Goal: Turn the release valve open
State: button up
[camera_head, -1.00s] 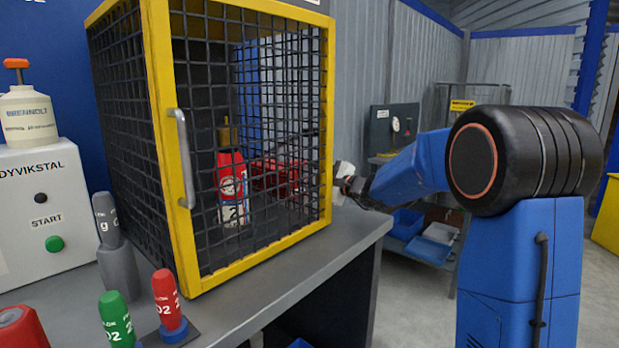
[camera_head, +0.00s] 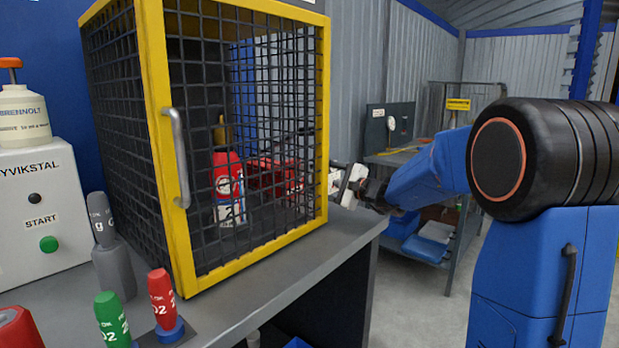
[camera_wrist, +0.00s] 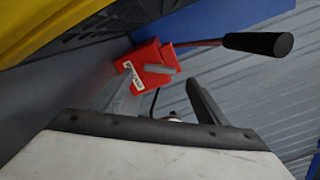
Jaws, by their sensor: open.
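A red valve box (camera_wrist: 150,64) with a white label and a red lever ending in a black handle (camera_wrist: 258,43) shows in the wrist view. In the head view a red body (camera_head: 272,178), likely the same valve, shows through the mesh. My gripper (camera_head: 338,180) is at the right side of the yellow-framed cage (camera_head: 322,100), its tips partly hidden by the frame. In the wrist view my gripper (camera_wrist: 165,92) is open, with nothing between its fingers. The box is beyond the fingers, in line with the left one; the handle is up and to the right.
The cage sits on a grey bench (camera_head: 300,270) with red and green cylinders (camera_head: 165,300) in front. A white START box (camera_head: 40,210) is at the left. A shelf cart (camera_head: 425,245) stands behind my arm.

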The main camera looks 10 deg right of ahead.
jog(key=v, duration=1.1)
jog(key=shift+s+d, duration=0.1)
jog(key=shift+s, duration=0.05)
dwell(0.6)
